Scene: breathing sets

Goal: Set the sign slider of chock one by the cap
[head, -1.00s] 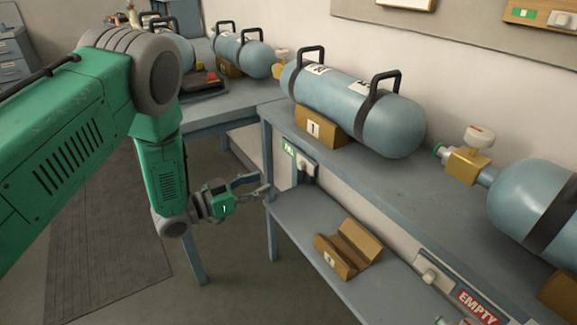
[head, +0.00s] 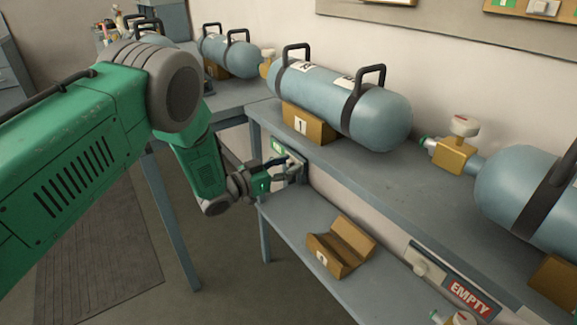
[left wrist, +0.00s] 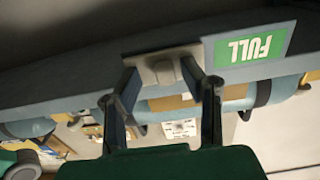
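Chock one (head: 310,122), ochre with a "1" label, stands on the upper shelf under a blue cylinder (head: 345,105). Its sign slider is on the shelf's front edge below it; the green panel (head: 277,147) shows in the head view and reads FULL, upside down, in the left wrist view (left wrist: 250,47). The slider's pale cap (left wrist: 164,71) sits beside the panel. My left gripper (head: 288,164) is at the slider. In the left wrist view its fingers (left wrist: 160,78) are apart, one either side of the cap; contact cannot be told. My right gripper is out of view.
An empty ochre chock (head: 341,247) rests on the lower shelf (head: 300,228). A red EMPTY sign (head: 469,297) with its own pale slider (head: 424,266) is on the shelf edge at right. Another cylinder (head: 525,195) with a valve (head: 455,152) lies at right.

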